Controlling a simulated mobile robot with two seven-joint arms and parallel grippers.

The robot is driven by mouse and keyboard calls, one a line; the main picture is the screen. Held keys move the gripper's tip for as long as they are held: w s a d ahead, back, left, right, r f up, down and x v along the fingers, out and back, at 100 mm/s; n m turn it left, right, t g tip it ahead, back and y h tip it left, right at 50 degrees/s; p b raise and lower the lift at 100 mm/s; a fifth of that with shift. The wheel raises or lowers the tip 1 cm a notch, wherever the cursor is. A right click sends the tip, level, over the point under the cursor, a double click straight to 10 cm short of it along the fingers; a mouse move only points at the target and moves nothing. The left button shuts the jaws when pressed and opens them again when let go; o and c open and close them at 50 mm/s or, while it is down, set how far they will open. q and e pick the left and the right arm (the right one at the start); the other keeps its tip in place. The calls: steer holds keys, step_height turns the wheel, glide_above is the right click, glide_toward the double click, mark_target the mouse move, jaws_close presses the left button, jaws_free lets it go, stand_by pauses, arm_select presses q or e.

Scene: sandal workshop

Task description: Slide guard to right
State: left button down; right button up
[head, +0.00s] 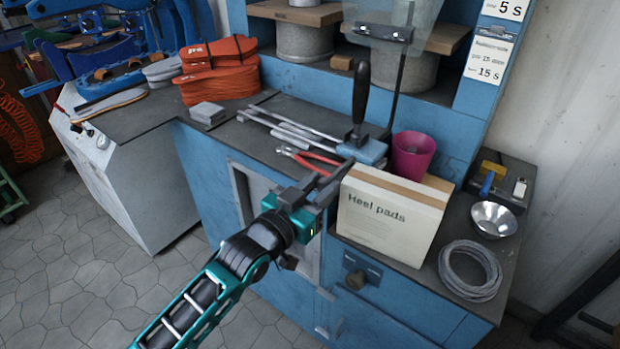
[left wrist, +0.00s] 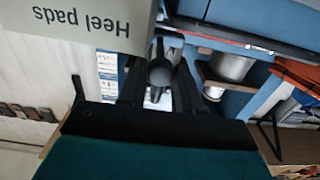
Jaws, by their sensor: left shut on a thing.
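A clear guard panel (head: 408,22) with a black bracket shows at the top of the head view, near a thin black upright rod (head: 398,85). A black handle (head: 360,92) stands upright on a small blue block (head: 362,151) on the bench. My left gripper (head: 333,184) is at the front bench edge, left of the heel pads box. It is shut on a dark part low down near the block, which seems to belong to the guard; its outline is hard to see. In the left wrist view a dark rounded shape (left wrist: 160,72) shows between the fingers. My right gripper is out of view.
The heel pads box (head: 390,222) stands close right of my left gripper. Red-handled pliers (head: 308,158) and metal rods (head: 290,126) lie left of the block. A magenta cup (head: 412,154), a metal bowl (head: 494,219) and a wire coil (head: 470,270) are on the right.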

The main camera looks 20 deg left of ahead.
arm_select(q)
steer(key=shift+s+d, duration=0.1)
steer(key=shift+d, duration=0.15)
steer(key=c, duration=0.8)
jaws_free()
steer(key=p+v, duration=0.1)
steer(key=v, duration=1.2)
